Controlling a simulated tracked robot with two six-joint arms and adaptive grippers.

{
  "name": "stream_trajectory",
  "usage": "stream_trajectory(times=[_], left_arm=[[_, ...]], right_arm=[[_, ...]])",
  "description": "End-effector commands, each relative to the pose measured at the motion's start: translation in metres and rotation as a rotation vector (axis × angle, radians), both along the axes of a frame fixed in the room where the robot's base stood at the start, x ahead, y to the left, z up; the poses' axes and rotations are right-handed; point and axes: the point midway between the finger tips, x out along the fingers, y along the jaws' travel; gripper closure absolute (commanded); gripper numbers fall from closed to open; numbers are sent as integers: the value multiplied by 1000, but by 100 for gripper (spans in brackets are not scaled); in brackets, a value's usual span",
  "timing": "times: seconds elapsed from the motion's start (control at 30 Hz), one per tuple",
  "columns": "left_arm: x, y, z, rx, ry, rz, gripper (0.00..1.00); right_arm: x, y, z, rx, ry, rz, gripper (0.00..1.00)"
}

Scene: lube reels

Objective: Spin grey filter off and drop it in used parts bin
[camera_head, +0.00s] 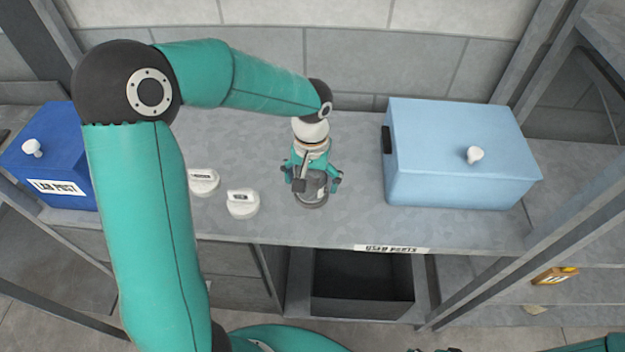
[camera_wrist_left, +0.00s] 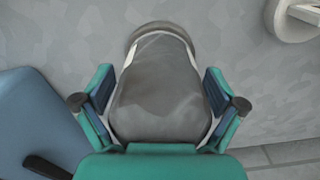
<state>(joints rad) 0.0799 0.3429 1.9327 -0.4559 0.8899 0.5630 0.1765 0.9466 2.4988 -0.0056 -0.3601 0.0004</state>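The grey filter (camera_head: 310,199) stands on the bench top, partly covered from above by my left gripper (camera_head: 313,178). In the left wrist view the filter (camera_wrist_left: 160,85) fills the space between the two fingers of my left gripper (camera_wrist_left: 160,98). The fingers are spread, one on each side, with what look like narrow gaps; contact is not clear. The used parts bin (camera_head: 362,308) is a dark open box below the bench front, under a white "USED PARTS" label (camera_head: 392,249). Only small dark pieces, possibly of my right gripper, show at the bottom edge.
Two white round parts, one (camera_head: 204,182) behind the other (camera_head: 242,203), lie left of the filter. A dark blue labelled box (camera_head: 62,150) stands at far left, a light blue lidded box (camera_head: 455,185) at right. Metal posts frame the bench; a tiled wall is behind.

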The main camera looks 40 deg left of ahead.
Motion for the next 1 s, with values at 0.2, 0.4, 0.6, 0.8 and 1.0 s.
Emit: stream_trajectory(times=[0.2, 0.4, 0.6, 0.8, 1.0], left_arm=[[0, -1, -1, -1, 1, 0, 60], [0, -1, -2, -2, 2, 0, 63], [-1, -1, -6, -2, 2, 87, 63], [-1, -1, -3, -2, 6, 199, 64], [-1, 0, 3, -2, 5, 198, 65]], right_arm=[[0, 0, 0, 0, 0, 0, 60], [0, 0, 0, 0, 0, 0, 60], [0, 0, -10, 0, 0, 0, 60], [0, 0, -14, 0, 0, 0, 60], [0, 0, -10, 0, 0, 0, 60]])
